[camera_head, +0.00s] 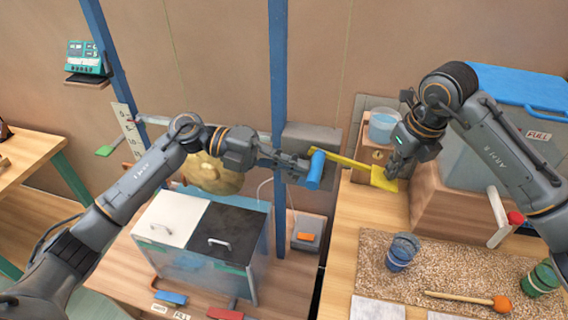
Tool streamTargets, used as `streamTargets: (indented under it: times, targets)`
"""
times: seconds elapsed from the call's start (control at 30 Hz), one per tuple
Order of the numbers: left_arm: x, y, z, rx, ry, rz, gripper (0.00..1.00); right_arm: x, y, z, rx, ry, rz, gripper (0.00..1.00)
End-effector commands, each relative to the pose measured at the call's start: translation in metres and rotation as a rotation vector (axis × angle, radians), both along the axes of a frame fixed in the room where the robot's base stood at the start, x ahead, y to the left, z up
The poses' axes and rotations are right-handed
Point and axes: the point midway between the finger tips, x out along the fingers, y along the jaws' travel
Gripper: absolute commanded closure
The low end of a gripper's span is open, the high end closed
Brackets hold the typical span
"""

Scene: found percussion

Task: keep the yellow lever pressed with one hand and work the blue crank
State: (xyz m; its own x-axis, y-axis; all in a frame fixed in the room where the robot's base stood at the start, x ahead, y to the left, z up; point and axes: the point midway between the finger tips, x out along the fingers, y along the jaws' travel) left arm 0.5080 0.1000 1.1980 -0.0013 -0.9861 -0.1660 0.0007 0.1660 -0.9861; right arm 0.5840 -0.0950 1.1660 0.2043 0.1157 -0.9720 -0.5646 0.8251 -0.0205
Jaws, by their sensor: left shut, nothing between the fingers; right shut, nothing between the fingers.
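The yellow lever (350,163) runs from a grey box to a flat yellow pad (382,180) right of the picture's middle. My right gripper (391,173) is shut and empty, with its fingertips at the pad, seemingly touching it from above. The blue crank (316,171) shows as an upright blue cylinder in front of the grey box (308,138). My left gripper (303,172) is shut and empty, its fingertips close against the left side of the blue cylinder. I cannot tell if they touch it. The crank's arm is mostly hidden behind my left gripper.
A tank with white and black lids (183,218) stands below my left arm, a brass gong (212,175) behind it. A water container (383,125) sits behind the lever. Blue cup (402,251), green cup (541,278) and mallet (470,299) rest on a speckled mat (450,255). Blue posts (278,70) rise nearby.

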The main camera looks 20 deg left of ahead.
Motion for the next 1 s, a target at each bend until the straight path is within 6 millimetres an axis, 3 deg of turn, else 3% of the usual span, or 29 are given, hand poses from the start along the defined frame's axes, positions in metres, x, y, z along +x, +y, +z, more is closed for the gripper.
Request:
streamTargets:
  times: [0.47, 1.0]
  targets:
    - [0.0, -0.046, -0.005, 0.453, -0.007, -0.004, 1.0, 0.0, 0.0, -0.001, 0.0, 0.001, 0.0, 1.0]
    - [0.0, -0.086, -0.036, 0.967, -0.005, -0.003, 1.0, 0.0, 0.0, -0.001, 0.0, 0.002, 0.0, 1.0]
